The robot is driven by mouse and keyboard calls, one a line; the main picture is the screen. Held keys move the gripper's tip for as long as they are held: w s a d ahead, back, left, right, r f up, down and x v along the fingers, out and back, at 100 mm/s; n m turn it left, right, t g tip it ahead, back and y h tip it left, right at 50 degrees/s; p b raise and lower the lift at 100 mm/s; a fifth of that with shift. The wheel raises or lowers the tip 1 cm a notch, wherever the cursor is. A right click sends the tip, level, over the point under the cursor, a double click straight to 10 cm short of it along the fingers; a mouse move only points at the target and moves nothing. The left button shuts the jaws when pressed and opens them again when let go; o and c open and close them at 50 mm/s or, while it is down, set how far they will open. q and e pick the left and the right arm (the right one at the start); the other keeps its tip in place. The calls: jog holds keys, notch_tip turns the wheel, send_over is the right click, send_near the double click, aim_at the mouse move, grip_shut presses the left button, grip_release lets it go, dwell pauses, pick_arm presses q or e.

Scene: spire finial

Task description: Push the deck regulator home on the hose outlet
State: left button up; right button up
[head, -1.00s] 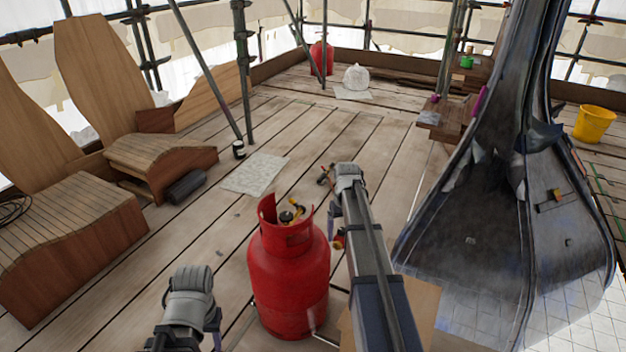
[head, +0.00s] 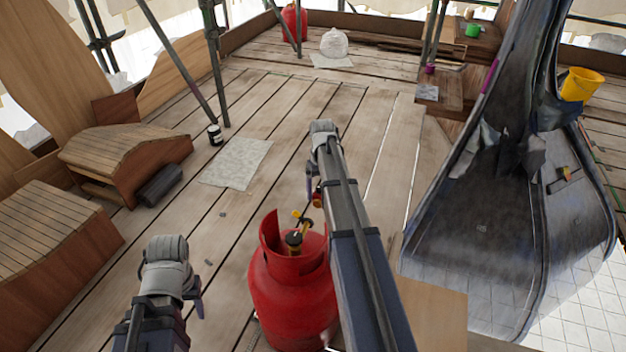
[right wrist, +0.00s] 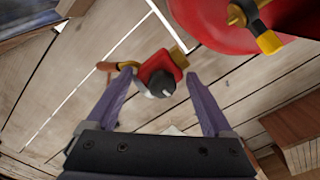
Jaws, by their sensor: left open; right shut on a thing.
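My right gripper (right wrist: 160,78) is shut on the regulator (right wrist: 162,66), a red body with a dark grey knob, between its two purple fingers. In the head view the regulator (head: 317,199) shows as a small red piece beside my right forearm, which hides much of that gripper. The red gas cylinder (head: 288,292) stands upright on the deck, with a brass and black valve (head: 296,238) inside its collar. In the right wrist view the valve's yellow outlet (right wrist: 268,42) is right of the regulator, with a clear gap. My left gripper (head: 198,298) is open and empty, left of the cylinder.
A grey sheet (head: 235,163) lies on the planks. Wooden curved forms (head: 125,155) stand at the left, and the dark metal spire (head: 480,230) rises at the right. A pale board (head: 432,315) lies right of the cylinder. The mid deck is mostly clear.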

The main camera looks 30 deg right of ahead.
aim_at(313, 203)
dwell(0.4)
jog(key=shift+a, duration=0.1)
jog(key=shift+s+a, duration=1.85)
jog(key=shift+a, duration=0.3)
jog(key=shift+s+a+r, duration=0.1)
jog(key=shift+s+a, duration=0.3)
jog(key=shift+a, duration=0.1)
dwell(0.9)
jog(key=o, duration=1)
jog(key=shift+r, duration=0.15)
notch_tip(313, 203, up, 8)
jog(key=p, duration=0.7)
jog(key=shift+f+p, duration=0.25)
jog(key=shift+p, duration=0.15)
